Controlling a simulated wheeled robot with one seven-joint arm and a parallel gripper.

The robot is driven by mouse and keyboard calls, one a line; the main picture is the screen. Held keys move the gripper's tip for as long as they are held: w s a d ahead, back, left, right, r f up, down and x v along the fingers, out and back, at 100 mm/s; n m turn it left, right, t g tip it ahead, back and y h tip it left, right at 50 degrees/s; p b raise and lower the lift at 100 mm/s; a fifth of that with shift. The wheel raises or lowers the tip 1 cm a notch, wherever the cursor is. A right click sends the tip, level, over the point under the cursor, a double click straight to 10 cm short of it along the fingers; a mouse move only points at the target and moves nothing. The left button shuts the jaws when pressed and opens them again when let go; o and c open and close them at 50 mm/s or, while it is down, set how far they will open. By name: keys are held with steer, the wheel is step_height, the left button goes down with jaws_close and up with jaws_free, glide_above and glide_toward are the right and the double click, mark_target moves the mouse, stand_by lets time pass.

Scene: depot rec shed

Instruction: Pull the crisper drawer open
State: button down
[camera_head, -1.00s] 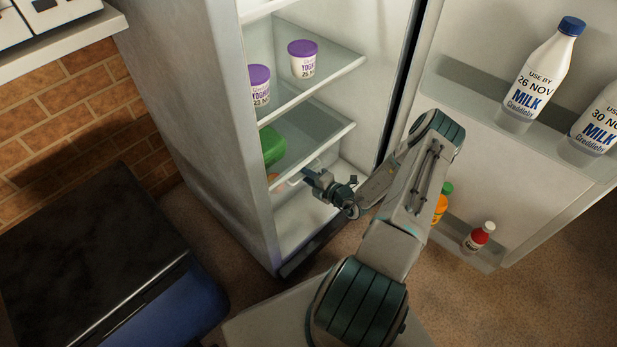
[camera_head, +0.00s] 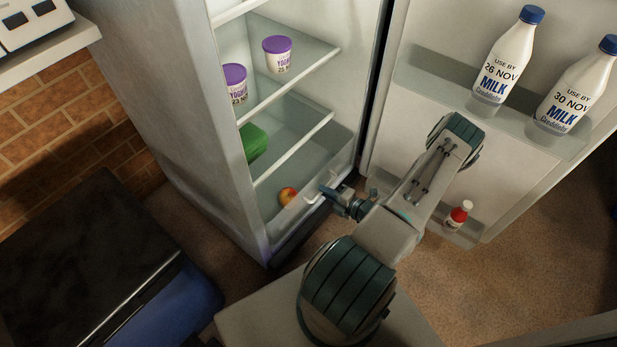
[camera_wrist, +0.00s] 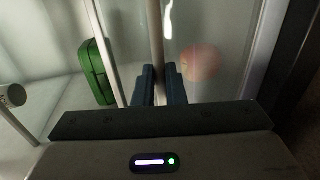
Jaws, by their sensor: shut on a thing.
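The clear crisper drawer (camera_head: 318,202) is at the bottom of the fridge and stands partly out past the shelf above it. A red-yellow apple (camera_head: 288,196) lies in it and shows blurred in the wrist view (camera_wrist: 200,63). My gripper (camera_head: 330,192) is at the drawer's front. In the wrist view its two blue fingers (camera_wrist: 158,84) are shut on the drawer's pale handle bar (camera_wrist: 157,35). My fingers hide part of the handle.
A green box (camera_head: 253,142) and purple-lidded yoghurt pots (camera_head: 277,54) stand on the shelves. The open fridge door at the right holds milk bottles (camera_head: 508,62) and a small red bottle (camera_head: 459,215). A dark-topped blue chest (camera_head: 110,260) stands at the left.

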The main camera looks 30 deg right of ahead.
steer(key=f+v, duration=0.1)
steer(key=v, duration=0.5)
steer(key=shift+s, duration=0.45)
steer(key=shift+d+f, duration=0.15)
steer(key=c, duration=1.5)
jaws_free()
steer(key=p+v, duration=0.2)
steer(key=v, duration=1.1)
steer(key=shift+s+p, duration=0.35)
steer(key=shift+d, duration=0.1)
